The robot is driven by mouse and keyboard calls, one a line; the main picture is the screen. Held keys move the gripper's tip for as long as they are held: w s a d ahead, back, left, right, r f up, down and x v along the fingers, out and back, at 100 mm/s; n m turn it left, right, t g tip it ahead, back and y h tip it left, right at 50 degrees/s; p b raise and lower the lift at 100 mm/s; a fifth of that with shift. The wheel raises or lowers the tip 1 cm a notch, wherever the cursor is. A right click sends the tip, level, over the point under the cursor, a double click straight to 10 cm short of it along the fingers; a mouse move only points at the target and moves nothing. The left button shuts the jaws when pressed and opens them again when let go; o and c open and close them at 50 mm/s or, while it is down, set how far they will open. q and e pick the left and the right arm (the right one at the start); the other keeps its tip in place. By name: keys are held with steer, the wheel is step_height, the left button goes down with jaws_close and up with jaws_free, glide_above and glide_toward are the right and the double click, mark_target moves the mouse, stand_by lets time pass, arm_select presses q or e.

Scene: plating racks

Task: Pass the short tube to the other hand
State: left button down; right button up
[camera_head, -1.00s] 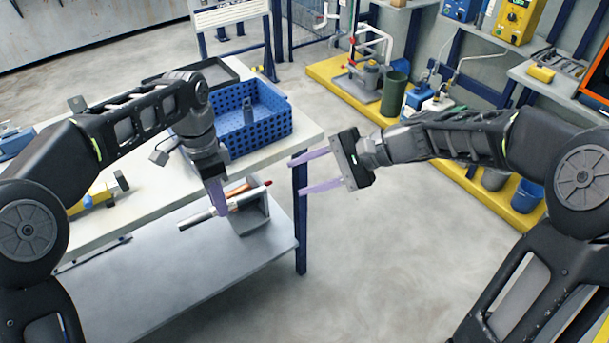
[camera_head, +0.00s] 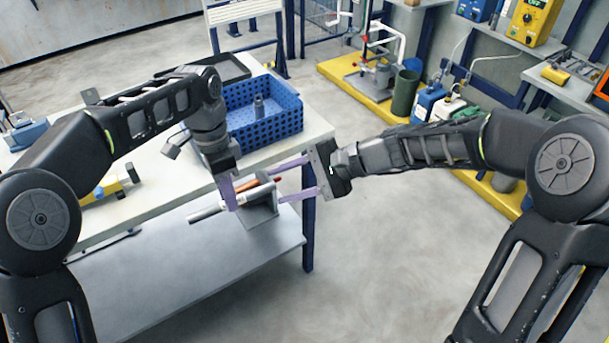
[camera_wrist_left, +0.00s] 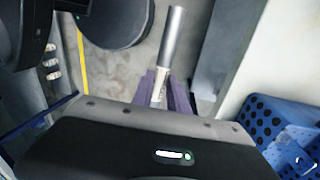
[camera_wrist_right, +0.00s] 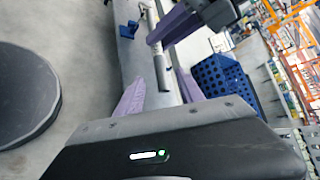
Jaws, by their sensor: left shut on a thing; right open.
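My left gripper (camera_head: 231,196) is shut on a silver tube (camera_head: 207,213) and holds it tilted near the table's front edge. The tube sticks out past the purple fingers in the left wrist view (camera_wrist_left: 173,38). My right gripper (camera_head: 279,184) is open, its fingers pointing left toward my left gripper. In the right wrist view, the near end of the tube (camera_wrist_right: 164,78) appears between the right gripper's spread fingers, with no clear contact. My left fingers hide the middle of the tube.
A blue perforated crate (camera_head: 266,128) sits on the white table (camera_head: 160,195). A grey lower shelf (camera_head: 215,270) lies below.

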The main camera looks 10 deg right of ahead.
mark_target(260, 191)
steer(key=x, duration=0.5)
steer(key=shift+a+f, duration=0.1)
steer(key=shift+a, duration=0.05)
steer(key=shift+c, duration=0.6)
jaws_close()
arm_select(q)
steer(key=c, duration=1.2)
jaws_free()
